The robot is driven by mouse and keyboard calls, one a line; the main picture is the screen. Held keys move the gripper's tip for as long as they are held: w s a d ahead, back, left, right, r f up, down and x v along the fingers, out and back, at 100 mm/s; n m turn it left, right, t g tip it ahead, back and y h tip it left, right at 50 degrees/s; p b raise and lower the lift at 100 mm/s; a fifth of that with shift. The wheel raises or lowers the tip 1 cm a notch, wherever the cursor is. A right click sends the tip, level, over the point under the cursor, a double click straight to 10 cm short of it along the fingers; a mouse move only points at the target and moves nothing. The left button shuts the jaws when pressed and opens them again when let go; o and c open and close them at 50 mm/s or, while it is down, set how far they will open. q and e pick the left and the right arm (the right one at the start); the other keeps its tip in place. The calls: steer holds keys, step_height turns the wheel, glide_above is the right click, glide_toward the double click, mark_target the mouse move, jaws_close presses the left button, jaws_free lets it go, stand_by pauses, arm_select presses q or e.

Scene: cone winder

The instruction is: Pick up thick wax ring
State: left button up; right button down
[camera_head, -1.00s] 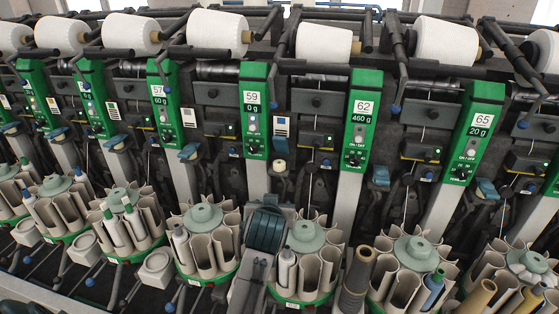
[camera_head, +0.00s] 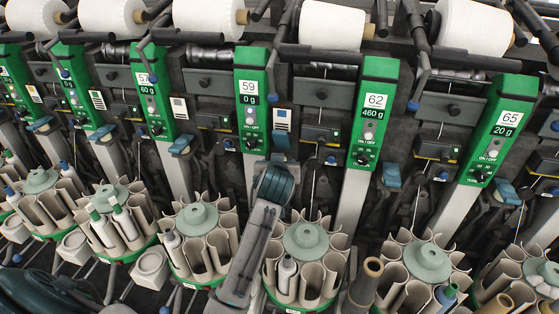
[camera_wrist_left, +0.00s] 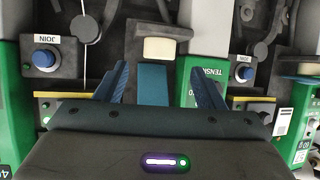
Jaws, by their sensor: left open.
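A short cream cylinder, which looks like the thick wax ring (camera_wrist_left: 158,48), sits on a dark holder between two green posts in the left wrist view. My left gripper (camera_wrist_left: 160,68) is open, its two blue fingers apart. The ring lies just beyond the fingertips, roughly centred between them and not held. A blue lever (camera_wrist_left: 152,86) shows between the fingers, below the ring. In the head view my left gripper (camera_head: 276,180) is in front of the machine beside the post marked 59, and it hides the ring there. My right gripper is out of view.
Green posts marked 59 (camera_head: 249,100) and 62 (camera_head: 374,112) flank the spot. Round tube magazines, such as this one (camera_head: 306,236), stand in a row below. White yarn cones (camera_head: 332,24) are above. Blue join buttons (camera_wrist_left: 44,58) sit close to the fingers.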

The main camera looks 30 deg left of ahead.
arm_select(q)
steer(key=p+x, duration=0.1)
steer(key=x, duration=0.2)
steer(key=shift+w, duration=0.3)
steer(key=shift+w+a+f+p, duration=0.15)
steer(key=shift+w+a+p, duration=0.05)
steer(key=shift+w+p, duration=0.15)
steer(key=shift+w+a+f, duration=0.1)
steer(key=shift+w+f, duration=0.05)
steer(key=shift+f, duration=0.05)
steer(key=shift+c, duration=0.6)
steer(key=c, duration=0.9)
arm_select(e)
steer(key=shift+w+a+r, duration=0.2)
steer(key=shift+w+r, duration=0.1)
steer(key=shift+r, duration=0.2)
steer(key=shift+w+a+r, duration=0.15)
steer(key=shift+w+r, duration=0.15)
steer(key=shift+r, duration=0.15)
